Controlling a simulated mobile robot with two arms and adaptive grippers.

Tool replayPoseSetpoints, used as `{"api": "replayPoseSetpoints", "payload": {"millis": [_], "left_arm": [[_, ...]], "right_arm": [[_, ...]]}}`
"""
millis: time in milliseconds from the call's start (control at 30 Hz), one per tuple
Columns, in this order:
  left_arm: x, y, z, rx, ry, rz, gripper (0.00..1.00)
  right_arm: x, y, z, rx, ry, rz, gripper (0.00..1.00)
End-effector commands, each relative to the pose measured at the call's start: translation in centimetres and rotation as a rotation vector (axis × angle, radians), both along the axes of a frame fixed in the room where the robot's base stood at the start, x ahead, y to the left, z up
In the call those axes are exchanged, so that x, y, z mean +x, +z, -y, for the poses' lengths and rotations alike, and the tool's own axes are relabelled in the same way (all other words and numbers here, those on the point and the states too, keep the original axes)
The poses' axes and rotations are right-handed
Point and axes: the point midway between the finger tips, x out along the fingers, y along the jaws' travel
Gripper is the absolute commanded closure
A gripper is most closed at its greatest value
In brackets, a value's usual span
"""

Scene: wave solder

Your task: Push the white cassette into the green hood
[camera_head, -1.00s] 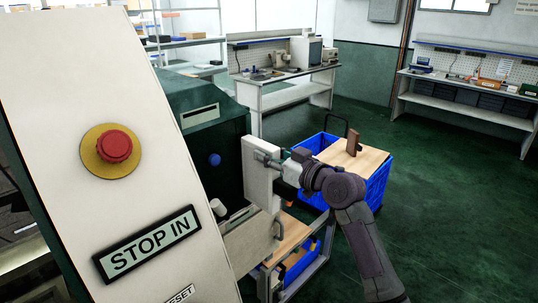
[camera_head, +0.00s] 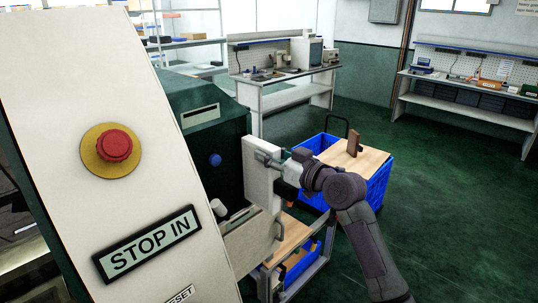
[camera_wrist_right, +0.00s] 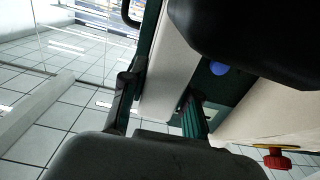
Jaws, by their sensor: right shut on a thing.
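The white cassette (camera_head: 257,182) is a pale upright slab at the front of the dark green hood (camera_head: 212,138). My right gripper (camera_head: 269,159) is shut on the cassette near its upper right edge. In the right wrist view, the cassette (camera_wrist_right: 168,72) runs between the two fingers of my right gripper (camera_wrist_right: 157,108), with the green hood (camera_wrist_right: 203,78) beside it. How far the cassette sits inside the hood is hidden in the head view. My left gripper is not in view.
A white panel with a red stop button (camera_head: 114,147) and a STOP IN sign (camera_head: 148,243) fills the left. A white drawer front (camera_head: 248,240) with a handle is below the cassette. A blue crate (camera_head: 377,187) with a wooden top stands behind my right arm. Green floor is clear at right.

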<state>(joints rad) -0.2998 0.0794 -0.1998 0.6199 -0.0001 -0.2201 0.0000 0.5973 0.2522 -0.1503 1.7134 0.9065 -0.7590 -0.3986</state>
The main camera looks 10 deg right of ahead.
Motion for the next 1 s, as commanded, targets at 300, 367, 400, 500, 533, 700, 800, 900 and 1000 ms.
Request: {"api": "replayPoseSetpoints", "payload": {"millis": [300,367,400,500,533,700,800,900,1000], "left_arm": [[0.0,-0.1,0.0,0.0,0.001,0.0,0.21],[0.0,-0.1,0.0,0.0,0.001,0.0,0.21],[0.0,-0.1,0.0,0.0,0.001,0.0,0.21],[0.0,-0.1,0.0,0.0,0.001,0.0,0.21],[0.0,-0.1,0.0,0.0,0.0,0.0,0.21],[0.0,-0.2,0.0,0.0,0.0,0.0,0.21],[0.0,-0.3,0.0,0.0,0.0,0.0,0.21],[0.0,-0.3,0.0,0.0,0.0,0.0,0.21],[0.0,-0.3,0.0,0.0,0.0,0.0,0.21]], "right_arm": [[0.0,0.1,0.0,0.0,0.0,0.002,1.0],[0.0,0.1,0.0,0.001,0.0,0.002,1.0],[0.0,0.1,0.0,0.001,0.0,0.002,1.0],[0.0,0.1,0.0,0.001,0.0,0.002,1.0],[0.1,0.1,0.0,0.001,0.0,0.002,1.0],[0.4,0.0,-0.3,0.001,0.0,0.0,1.0],[0.6,0.0,-0.4,0.001,0.0,0.0,1.0],[0.8,0.0,-0.6,0.001,0.0,0.002,1.0],[1.1,0.0,-0.7,0.001,0.0,0.0,1.0]]}}
